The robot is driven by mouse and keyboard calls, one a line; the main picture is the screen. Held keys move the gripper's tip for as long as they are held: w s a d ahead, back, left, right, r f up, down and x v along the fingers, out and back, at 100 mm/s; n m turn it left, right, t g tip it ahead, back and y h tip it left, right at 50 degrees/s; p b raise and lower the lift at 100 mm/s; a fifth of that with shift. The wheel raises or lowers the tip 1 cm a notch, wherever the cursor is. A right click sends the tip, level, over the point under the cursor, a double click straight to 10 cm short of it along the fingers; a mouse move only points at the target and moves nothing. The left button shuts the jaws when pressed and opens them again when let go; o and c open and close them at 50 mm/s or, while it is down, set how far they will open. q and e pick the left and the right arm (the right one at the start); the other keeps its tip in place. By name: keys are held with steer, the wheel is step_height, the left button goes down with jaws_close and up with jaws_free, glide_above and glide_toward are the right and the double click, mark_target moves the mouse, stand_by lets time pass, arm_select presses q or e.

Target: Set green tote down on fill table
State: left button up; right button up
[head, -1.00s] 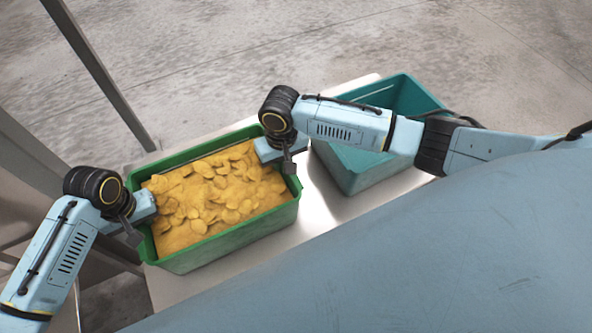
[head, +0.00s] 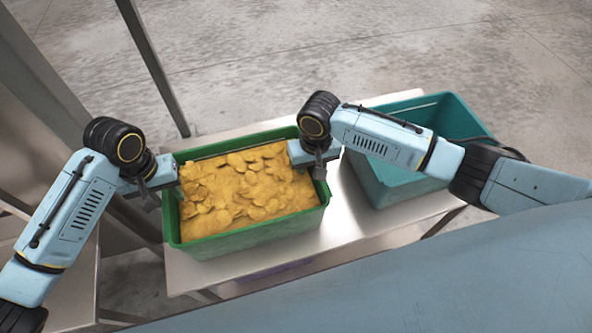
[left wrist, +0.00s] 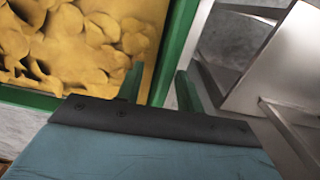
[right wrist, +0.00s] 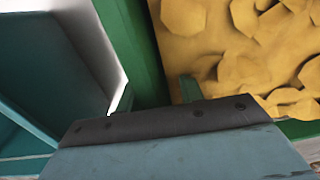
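The green tote (head: 262,233), filled with yellow chip-like pieces (head: 245,185), is upright and appears to rest on the left part of the pale metal fill table (head: 345,215). My left gripper (head: 152,195) is at the tote's left rim. In the left wrist view its fingers (left wrist: 160,88) straddle the rim, with a gap showing beside the wall. My right gripper (head: 319,168) is at the right rim. In the right wrist view its fingers (right wrist: 157,95) stand either side of the wall, also with a gap. Both look open. The tote's underside is hidden.
An empty teal tote (head: 400,192) stands on the table just right of the green one, beneath my right arm. A grey post (head: 155,70) rises behind the table at the left. A narrow strip of tabletop is bare in front of the green tote.

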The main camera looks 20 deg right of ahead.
arm_select(q)
step_height(320, 180, up, 5)
steer(key=shift+r, duration=0.3)
arm_select(e)
steer(key=shift+r, duration=0.1)
steer(key=r, duration=1.2)
steer(key=shift+d, duration=0.25)
arm_select(q)
steer(key=shift+s, duration=0.1)
arm_select(e)
steer(key=shift+f, duration=0.15)
